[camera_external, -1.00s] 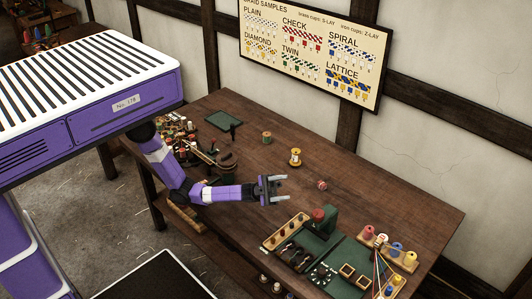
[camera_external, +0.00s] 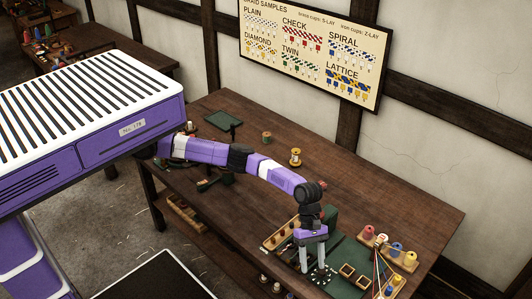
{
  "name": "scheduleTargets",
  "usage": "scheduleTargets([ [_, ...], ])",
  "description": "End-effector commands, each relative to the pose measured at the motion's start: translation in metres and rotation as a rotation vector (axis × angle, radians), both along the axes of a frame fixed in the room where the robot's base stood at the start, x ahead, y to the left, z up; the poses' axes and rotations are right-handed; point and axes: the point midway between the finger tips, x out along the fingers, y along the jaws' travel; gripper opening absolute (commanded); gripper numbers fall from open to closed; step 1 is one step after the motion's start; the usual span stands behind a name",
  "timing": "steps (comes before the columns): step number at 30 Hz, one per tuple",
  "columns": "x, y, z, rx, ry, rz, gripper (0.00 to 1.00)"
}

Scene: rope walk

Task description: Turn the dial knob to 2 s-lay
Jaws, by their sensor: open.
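My gripper (camera_external: 313,267) points down over the left part of the green board (camera_external: 345,253), with its two fingers apart. White dial marks (camera_external: 329,271) show on the board around and below the fingertips. The dial knob itself is mostly hidden by the fingers, so its setting cannot be read. I cannot tell whether the fingers touch it. The marks are too small to read.
A wooden tray (camera_external: 270,243) lies left of the board. A green upright block (camera_external: 332,217) is partly behind my wrist. Small wooden frames (camera_external: 347,270) and a rack of coloured spools (camera_external: 397,247) are to the right. A yellow spool (camera_external: 295,157) stands farther back.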

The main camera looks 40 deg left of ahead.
Motion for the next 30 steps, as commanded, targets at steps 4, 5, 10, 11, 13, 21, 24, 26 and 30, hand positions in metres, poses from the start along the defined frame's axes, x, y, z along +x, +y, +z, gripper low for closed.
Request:
scheduleTargets([
  [4, 0.058, 0.015, -0.013, 0.099, -0.199, 0.015, 0.5],
  [5, 0.063, 0.017, -0.015, 0.113, -0.215, 0.014, 0.5],
  [10, 0.069, 0.018, -0.029, 0.133, -0.238, 0.011, 0.5],
  [11, 0.068, 0.017, -0.032, 0.133, -0.237, 0.012, 0.5],
  [13, 0.066, 0.013, -0.042, 0.134, -0.236, 0.012, 0.5],
  [21, 0.06, -0.001, -0.078, 0.13, -0.234, 0.013, 0.5],
  [24, 0.059, -0.004, -0.086, 0.13, -0.235, 0.012, 0.5],
  [26, 0.058, -0.005, -0.088, 0.13, -0.234, 0.013, 0.5],
  [30, 0.058, -0.006, -0.09, 0.129, -0.234, 0.012, 0.5],
])
